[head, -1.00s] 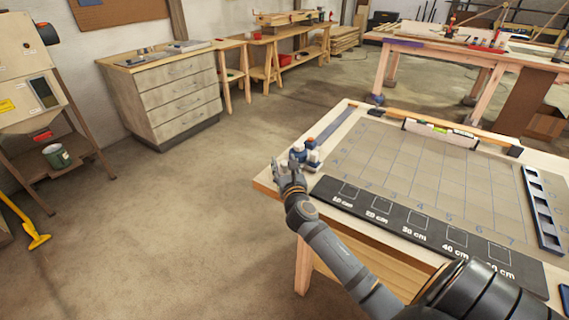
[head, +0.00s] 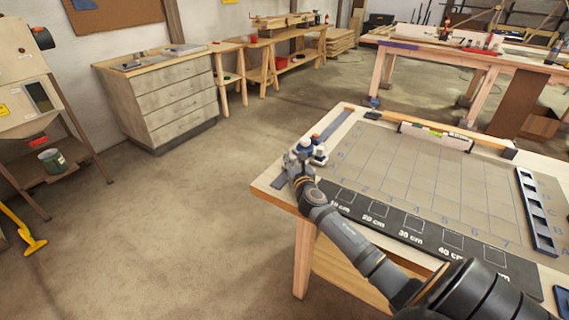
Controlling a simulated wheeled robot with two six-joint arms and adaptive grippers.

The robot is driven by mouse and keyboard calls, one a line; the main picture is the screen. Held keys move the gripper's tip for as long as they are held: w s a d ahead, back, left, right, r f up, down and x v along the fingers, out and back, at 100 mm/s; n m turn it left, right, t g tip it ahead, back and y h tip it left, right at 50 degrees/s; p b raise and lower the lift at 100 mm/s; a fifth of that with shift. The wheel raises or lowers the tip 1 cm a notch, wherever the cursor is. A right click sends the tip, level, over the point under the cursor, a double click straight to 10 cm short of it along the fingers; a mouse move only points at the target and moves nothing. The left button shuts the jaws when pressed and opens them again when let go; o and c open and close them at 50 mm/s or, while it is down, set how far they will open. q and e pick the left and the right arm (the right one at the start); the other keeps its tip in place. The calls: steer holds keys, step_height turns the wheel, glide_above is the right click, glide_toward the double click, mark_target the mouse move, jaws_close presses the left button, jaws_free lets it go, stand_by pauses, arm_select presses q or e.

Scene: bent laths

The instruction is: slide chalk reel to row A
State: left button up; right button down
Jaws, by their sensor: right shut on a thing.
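The chalk reel (head: 316,139), a small white and blue thing with an orange-red top, sits on a flat blue-grey rail (head: 336,124) along the left edge of the worktable. My right gripper (head: 302,156) is shut on it from the near side and hides part of it. A short piece of rail shows at the near end, and a longer bare stretch runs to the far end. The grid board (head: 415,165) with its rows lies right of the rail. Its row letters are too small to read with certainty. My left gripper is not in view.
A black strip (head: 395,225) marked in cm runs along the board's near edge. A level (head: 436,136) lies at the far edge, and a dark slotted tray (head: 536,212) at the right. My right arm crosses the near edge of the table.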

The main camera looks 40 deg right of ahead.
steer(key=shift+w+d+f, duration=0.1)
steer(key=shift+w+d, duration=0.05)
steer(key=shift+d, duration=0.35)
steer(key=c, duration=1.6)
jaws_free()
steer(key=o, duration=0.5)
